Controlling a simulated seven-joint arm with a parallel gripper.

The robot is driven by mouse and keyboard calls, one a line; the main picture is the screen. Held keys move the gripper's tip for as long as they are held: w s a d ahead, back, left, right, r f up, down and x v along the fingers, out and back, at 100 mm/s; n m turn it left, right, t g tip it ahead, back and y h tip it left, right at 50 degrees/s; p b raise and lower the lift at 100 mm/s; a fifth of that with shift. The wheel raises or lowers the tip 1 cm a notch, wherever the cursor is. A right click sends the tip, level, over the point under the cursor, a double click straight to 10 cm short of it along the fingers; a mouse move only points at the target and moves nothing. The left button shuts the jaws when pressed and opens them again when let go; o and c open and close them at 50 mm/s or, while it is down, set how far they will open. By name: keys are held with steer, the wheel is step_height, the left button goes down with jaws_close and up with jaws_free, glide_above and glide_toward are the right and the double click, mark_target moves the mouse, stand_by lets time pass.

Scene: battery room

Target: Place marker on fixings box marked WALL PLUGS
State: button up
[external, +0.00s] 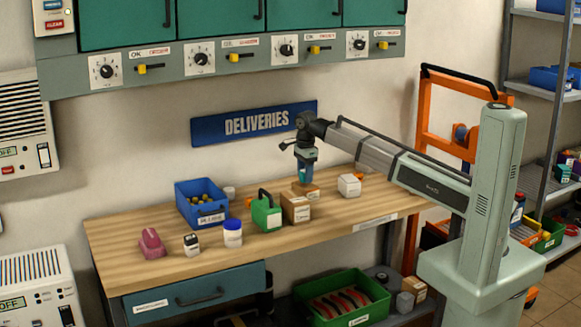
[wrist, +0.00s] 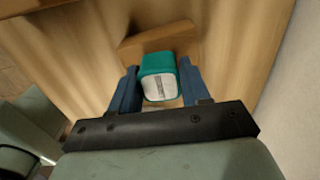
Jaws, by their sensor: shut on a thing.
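My gripper (external: 305,168) hangs over the back right part of the wooden bench (external: 130,232). In the wrist view its two blue fingers (wrist: 158,70) are shut on a teal thing with a pale end face, which I take for the marker (wrist: 157,86). The marker's lower end is just above or touching a small brown box (external: 306,190); I cannot tell which. That box also shows beyond the marker in the wrist view (wrist: 160,42). A taller cardboard box (external: 296,208) with a white label stands in front of it. The box labels are too small to read.
A blue bin (external: 202,205), a blue-lidded jar (external: 232,234), a small dark-topped jar (external: 191,243) and a pink item (external: 151,243) are farther left. The bench's right front is clear.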

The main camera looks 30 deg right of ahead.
steer(key=shift+f, duration=0.6)
steer(key=shift+f, duration=0.15)
steer(key=o, duration=1)
steer(key=shift+o, duration=0.2)
step_height(320, 180, up, 12)
